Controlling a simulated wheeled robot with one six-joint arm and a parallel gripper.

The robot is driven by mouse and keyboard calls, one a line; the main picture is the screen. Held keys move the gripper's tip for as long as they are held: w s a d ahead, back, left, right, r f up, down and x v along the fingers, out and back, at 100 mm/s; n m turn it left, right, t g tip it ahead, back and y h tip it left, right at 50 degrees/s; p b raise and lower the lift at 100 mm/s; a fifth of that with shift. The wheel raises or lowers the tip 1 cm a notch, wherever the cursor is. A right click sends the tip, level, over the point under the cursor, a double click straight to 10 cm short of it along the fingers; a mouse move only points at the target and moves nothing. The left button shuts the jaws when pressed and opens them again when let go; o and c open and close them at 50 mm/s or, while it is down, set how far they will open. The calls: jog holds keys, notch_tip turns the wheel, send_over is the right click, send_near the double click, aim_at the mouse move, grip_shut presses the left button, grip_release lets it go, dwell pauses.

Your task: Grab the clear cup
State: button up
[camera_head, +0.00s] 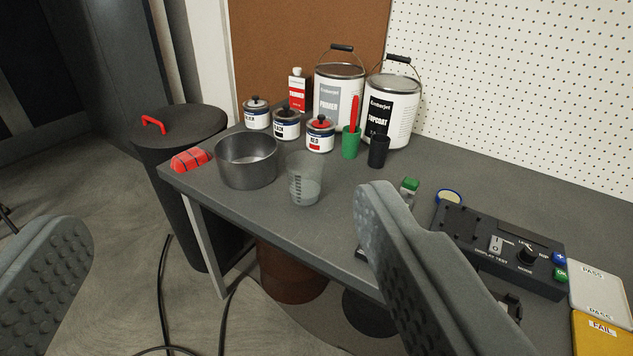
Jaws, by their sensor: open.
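The clear cup (304,180) is a translucent measuring cup with dark graduation marks. It stands upright near the front edge of the grey workbench (340,232), to the right of a dark grey pot. My gripper (225,235) is open and empty, with one finger at the lower left and the other at the lower centre right. The cup shows between the two fingers in the picture, farther away than the fingertips, and neither finger touches it. The right finger hides part of the bench.
The grey pot (246,160) and a red block (190,160) stand left of the cup. Small paint cans (320,135), a green holder (351,143), a black cup (378,151) and large paint buckets (392,112) stand behind. A control box (500,250) lies right. A lidded bin (178,130) stands left.

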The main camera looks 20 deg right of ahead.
jog(key=o, duration=0.3)
jog(key=shift+g+h, duration=0.3)
jog(key=shift+g, duration=0.2)
jog(key=w+d+f, duration=0.1)
jog(key=w, duration=0.2)
jog(key=w+d+f, duration=0.1)
jog(key=w+f, duration=0.1)
jog(key=w, duration=0.1)
jog(key=w+d+f, duration=0.1)
jog(key=w, duration=0.2)
jog(key=shift+w+f, duration=0.15)
jog(key=shift+w, duration=0.1)
jog(key=shift+o, duration=0.2)
jog(key=g+y, duration=0.1)
jog(key=g, duration=0.2)
send_near(309, 188)
jog(key=shift+x, duration=6.35)
